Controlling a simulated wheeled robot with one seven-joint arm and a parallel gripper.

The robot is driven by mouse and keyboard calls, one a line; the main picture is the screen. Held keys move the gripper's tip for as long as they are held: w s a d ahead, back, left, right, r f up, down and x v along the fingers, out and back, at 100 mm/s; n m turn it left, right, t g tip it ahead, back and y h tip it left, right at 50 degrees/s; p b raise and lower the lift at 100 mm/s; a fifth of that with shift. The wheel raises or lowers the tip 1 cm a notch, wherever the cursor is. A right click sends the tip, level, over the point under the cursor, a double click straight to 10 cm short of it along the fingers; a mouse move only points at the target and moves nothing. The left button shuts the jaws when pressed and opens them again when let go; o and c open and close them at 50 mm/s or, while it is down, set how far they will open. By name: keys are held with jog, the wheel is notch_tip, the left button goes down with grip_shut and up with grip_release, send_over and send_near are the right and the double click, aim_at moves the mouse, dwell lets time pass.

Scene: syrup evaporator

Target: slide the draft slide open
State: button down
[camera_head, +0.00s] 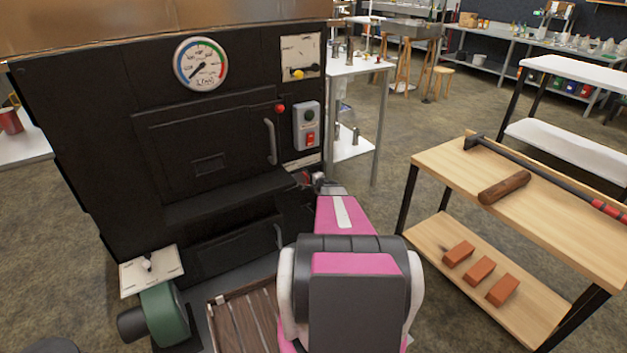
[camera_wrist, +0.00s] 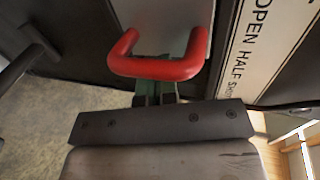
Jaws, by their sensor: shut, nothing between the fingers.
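The draft slide's red loop handle (camera_wrist: 155,68) fills the upper middle of the wrist view, against a grey plate. A white label (camera_wrist: 265,45) beside it reads "OPEN HALF SHU…", cut off by the frame edge. My gripper (camera_wrist: 154,92) is shut and empty, its narrow fingers reaching toward the handle's crossbar. In the head view my gripper (camera_head: 317,180) is at the lower right of the black evaporator front (camera_head: 110,150), just below a white label strip (camera_head: 302,162). My arm hides part of this area.
A green blower (camera_head: 165,315) stands at the front left. A wooden table (camera_head: 530,185) with a long-handled tool and bricks on its lower shelf stands to the right. A door handle (camera_head: 271,142) sticks out above my gripper. Floor is clear between evaporator and table.

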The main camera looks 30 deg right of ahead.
jog(key=shift+d, duration=0.55)
jog(key=v, duration=0.9)
jog(key=shift+f, duration=0.3)
jog(key=shift+s, duration=0.2)
